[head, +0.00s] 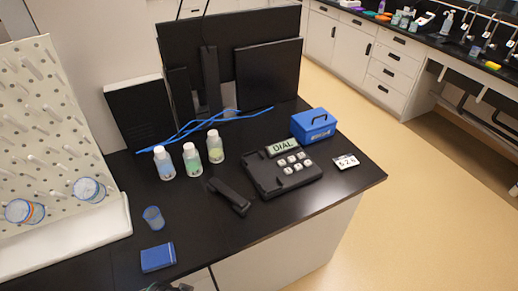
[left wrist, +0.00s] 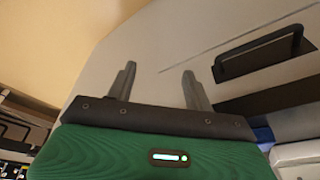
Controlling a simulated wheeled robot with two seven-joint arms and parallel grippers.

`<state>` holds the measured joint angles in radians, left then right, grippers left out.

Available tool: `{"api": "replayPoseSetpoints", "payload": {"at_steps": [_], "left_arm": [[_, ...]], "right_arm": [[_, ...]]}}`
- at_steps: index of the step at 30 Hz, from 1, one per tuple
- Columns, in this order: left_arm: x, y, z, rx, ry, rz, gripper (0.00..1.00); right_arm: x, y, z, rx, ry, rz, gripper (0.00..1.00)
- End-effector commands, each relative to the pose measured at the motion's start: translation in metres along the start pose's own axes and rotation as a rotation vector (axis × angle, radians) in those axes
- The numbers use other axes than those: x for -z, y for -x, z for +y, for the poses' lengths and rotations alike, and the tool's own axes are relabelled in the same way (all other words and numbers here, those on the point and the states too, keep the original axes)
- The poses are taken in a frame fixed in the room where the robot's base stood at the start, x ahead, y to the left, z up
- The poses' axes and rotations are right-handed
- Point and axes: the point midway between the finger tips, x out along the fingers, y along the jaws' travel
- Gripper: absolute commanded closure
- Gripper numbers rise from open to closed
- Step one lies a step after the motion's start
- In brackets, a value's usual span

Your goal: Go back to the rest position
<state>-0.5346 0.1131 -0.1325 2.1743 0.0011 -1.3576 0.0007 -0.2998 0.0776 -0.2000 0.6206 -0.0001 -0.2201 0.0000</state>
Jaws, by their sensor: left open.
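My left gripper (left wrist: 159,82) shows in the left wrist view, its two grey fingers spread wide with nothing between them. A pale cabinet front with a dark handle (left wrist: 262,54) lies beyond the fingers. In the head view only a small dark piece, perhaps of my left arm, shows at the bottom edge. My right gripper is in neither view. On the black bench (head: 290,222) stand three white-capped bottles (head: 190,160), a dark phone base with a DIAL display (head: 282,172), and its handset (head: 229,196) lying beside it.
A blue box (head: 313,125) and a number card (head: 346,162) are at the bench's right. A blue cup (head: 153,217) and blue block (head: 158,257) are near the front. A white pegboard rack (head: 50,130) stands left; monitors (head: 268,78) stand behind. Open floor (head: 430,190) lies right.

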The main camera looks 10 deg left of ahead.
Motion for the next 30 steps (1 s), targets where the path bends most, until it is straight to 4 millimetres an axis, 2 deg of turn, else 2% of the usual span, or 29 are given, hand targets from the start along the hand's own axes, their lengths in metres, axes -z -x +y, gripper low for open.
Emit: {"api": "replayPoseSetpoints", "payload": {"at_steps": [1,8,11,15,20,24,30], "left_arm": [[-0.005,-0.023,0.001,-0.001,-0.001,-0.012,0.48],[-0.043,-0.131,0.005,-0.006,-0.008,-0.050,0.48],[-0.067,-0.175,0.007,-0.008,-0.012,-0.065,0.48],[-0.109,-0.230,0.010,-0.011,-0.017,-0.090,0.48],[-0.164,-0.282,0.012,-0.015,-0.023,-0.116,0.48],[-0.218,-0.317,0.013,-0.017,-0.029,-0.140,0.48],[-0.288,-0.344,0.013,-0.019,-0.036,-0.168,0.48]], "right_arm": [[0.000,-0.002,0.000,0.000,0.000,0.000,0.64],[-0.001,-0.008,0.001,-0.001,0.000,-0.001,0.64],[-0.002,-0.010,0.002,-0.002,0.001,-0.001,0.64],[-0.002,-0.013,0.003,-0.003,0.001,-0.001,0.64],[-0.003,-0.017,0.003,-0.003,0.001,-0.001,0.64],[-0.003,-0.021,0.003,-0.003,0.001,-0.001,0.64],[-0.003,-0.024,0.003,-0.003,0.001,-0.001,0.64]]}}
